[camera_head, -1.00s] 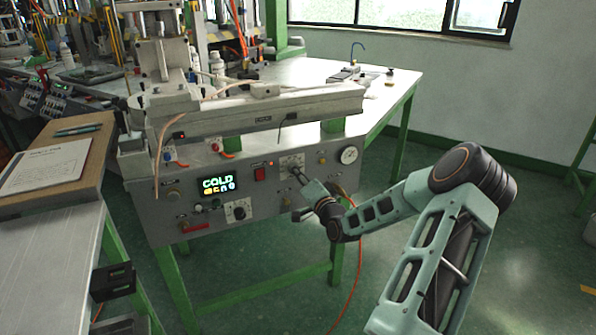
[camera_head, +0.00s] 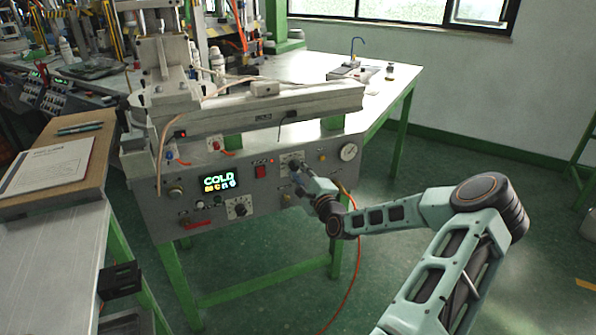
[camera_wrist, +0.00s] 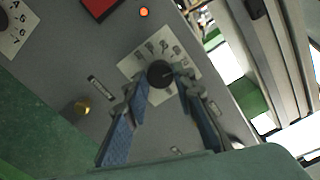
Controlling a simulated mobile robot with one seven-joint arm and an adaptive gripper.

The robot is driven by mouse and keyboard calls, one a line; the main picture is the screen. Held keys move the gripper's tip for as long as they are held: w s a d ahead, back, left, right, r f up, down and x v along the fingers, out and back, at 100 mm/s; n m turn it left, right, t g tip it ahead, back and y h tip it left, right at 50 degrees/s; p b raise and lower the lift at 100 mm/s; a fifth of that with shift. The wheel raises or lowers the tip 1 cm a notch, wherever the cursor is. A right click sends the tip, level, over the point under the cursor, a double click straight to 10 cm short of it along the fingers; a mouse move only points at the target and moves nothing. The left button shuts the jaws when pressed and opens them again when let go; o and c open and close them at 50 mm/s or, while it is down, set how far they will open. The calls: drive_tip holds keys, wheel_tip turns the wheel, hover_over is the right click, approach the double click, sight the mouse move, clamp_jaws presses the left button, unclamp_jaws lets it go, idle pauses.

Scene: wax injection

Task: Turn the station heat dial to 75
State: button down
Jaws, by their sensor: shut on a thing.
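The station heat dial (camera_wrist: 160,73) is a round black knob on a pale plate printed with numbers. It sits near the middle of the wrist view; its exact pointer reading is too small to tell. In the head view, the dial plate (camera_head: 290,157) is on the station's grey front panel, partly hidden by my gripper (camera_head: 296,170). The blue fingers of my gripper (camera_wrist: 164,86) are on both sides of the knob and shut on it. The station display (camera_head: 219,183) reads "COLD" in green above small coloured symbols.
A red switch (camera_head: 260,171) and a lit orange lamp (camera_wrist: 144,12) are beside the dial. Another numbered dial (camera_head: 239,208) is lower left on the panel. A round gauge (camera_head: 348,152) is at right. A red cable (camera_head: 357,262) hangs to the floor. Floor space at right is open.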

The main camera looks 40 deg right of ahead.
drive_tip(key=m, duration=0.3)
drive_tip(key=shift+f+m, duration=0.1)
drive_tip(key=shift+m, duration=0.2)
drive_tip(key=shift+m+b, duration=0.65)
drive_tip(key=shift+m, duration=0.75)
drive_tip(key=c, duration=1.6)
unclamp_jaws()
drive_tip(key=v, duration=1.2)
